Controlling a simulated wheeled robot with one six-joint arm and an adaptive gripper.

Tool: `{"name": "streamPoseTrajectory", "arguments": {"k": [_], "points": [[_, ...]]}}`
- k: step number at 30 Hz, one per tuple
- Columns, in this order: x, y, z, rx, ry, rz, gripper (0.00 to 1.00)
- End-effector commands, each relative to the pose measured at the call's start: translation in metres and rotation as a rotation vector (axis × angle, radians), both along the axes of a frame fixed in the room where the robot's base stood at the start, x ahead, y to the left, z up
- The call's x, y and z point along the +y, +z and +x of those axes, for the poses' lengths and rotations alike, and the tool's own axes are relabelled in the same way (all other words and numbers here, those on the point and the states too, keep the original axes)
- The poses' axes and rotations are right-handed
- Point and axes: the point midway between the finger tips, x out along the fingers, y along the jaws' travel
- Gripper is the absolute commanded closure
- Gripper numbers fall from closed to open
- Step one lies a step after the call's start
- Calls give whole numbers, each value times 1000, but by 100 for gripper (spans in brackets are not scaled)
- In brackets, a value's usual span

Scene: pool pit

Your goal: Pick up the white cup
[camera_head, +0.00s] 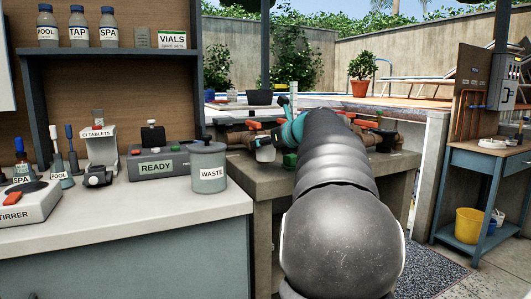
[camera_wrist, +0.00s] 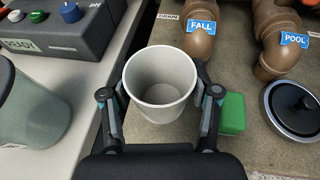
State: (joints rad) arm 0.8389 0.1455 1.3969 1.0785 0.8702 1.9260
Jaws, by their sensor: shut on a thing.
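The white cup (camera_wrist: 160,86) is upright and looks empty inside. In the wrist view it sits between the two fingers of my gripper (camera_wrist: 160,105), which is shut on its sides. In the head view the cup (camera_head: 265,152) shows small at the left of my arm's end, over the grey workbench. My gripper (camera_head: 278,141) is partly hidden there by my own arm. I cannot tell whether the cup's base touches the bench.
Brown pipes with blue FALL (camera_wrist: 202,28) and POOL (camera_wrist: 295,40) labels stand beyond the cup. A green block (camera_wrist: 232,113) lies close right of my gripper, with a dark round lid (camera_wrist: 294,110) farther right. A WASTE canister (camera_head: 208,166) stands on the left counter.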

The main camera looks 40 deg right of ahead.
Motion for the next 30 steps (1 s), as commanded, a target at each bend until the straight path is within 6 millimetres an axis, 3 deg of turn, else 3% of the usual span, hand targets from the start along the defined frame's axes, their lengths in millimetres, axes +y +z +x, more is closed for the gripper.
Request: {"name": "streamPoseTrajectory", "arguments": {"k": [6,13,21,30], "points": [[-49,30,-24,-1,-5,-3,63],[-84,54,-41,0,-3,-1,63],[-102,67,-51,0,-2,-2,63],[-105,69,-53,0,-1,0,63]]}}
